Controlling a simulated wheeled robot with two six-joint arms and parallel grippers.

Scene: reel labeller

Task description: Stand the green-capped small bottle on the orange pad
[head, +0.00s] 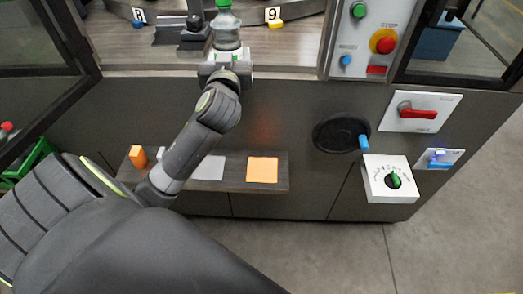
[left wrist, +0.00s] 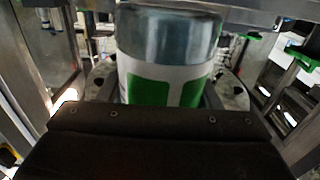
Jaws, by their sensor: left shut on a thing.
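The green-capped small bottle (head: 226,28) is clear, with its green cap (head: 223,3) at the top edge of the head view. My left gripper (head: 228,50) is shut on it, inside the machine's opening. The left wrist view shows the bottle (left wrist: 168,50) close up, with a white and green label; its cap is out of that view. I cannot tell whether its base touches anything. The orange pad (head: 262,169) lies bare on the dark shelf (head: 280,184), well below and nearer than the bottle. My right gripper is not in view.
Reel stations with number plates (head: 273,15) stand inside the opening.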

